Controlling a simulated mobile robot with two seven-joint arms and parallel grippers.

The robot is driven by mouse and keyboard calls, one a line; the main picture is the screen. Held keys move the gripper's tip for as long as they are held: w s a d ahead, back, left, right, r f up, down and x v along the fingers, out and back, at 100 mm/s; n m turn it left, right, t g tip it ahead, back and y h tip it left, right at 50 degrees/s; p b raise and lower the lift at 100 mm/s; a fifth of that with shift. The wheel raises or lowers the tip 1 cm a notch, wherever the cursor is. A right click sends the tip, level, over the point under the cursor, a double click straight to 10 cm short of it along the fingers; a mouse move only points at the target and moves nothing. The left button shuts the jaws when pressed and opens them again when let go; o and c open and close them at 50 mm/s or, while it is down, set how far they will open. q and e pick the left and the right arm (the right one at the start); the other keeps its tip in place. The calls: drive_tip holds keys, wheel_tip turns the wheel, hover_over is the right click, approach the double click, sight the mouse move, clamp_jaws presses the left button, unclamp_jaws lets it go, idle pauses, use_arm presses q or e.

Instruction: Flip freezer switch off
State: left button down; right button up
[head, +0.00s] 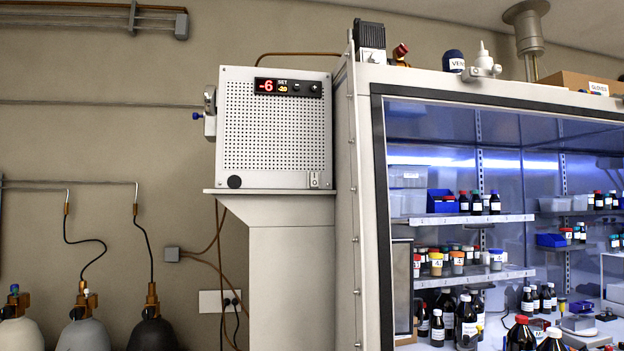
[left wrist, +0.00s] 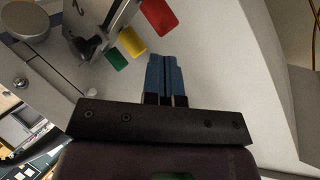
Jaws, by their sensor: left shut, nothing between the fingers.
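The freezer unit (head: 276,125) is a light grey box with a perforated front, on a grey ledge left of the glove box. Its red display (head: 266,86) reads -6, with a smaller amber set value beside it that looks like -20. A small pale rocker switch (head: 314,180) is at the lower right of its front; its position is too small to tell. My left gripper (left wrist: 165,62) shows only in the left wrist view, its blue fingers together and empty. The switch is not recognisable in that view. My right gripper is in neither view.
The glove box frame (head: 348,220) stands close right of the freezer; bottles fill shelves behind its window. Gas cylinders (head: 84,333) stand at lower left. Red (left wrist: 159,17), yellow (left wrist: 132,41) and green (left wrist: 116,58) tags are near my left fingers in the wrist view.

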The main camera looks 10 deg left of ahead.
use_arm(q)
drive_tip(key=w+d+r+m, duration=0.1)
drive_tip(key=w+d+r, duration=0.1)
drive_tip(key=r, duration=0.5)
drive_tip(key=w+d+r+m, duration=0.1)
drive_tip(key=w+r, duration=0.1)
drive_tip(key=r, duration=0.4)
drive_tip(key=s+d+r+t+y+p, duration=0.1)
drive_tip(key=d+r, duration=0.1)
drive_tip(key=r, duration=1.1)
drive_tip(key=s+d+r+m+y+p, duration=0.1)
drive_tip(key=s+d+r+y, duration=0.1)
drive_tip(key=r, duration=1)
drive_tip(key=s+d+r+t+y+p, duration=0.1)
drive_tip(key=d+r+y, duration=0.1)
drive_tip(key=r, duration=1.1)
drive_tip(key=shift+s+d+r+m+t, duration=0.3)
drive_tip(key=shift+s+d+m, duration=0.1)
drive_tip(key=shift+d, duration=0.35)
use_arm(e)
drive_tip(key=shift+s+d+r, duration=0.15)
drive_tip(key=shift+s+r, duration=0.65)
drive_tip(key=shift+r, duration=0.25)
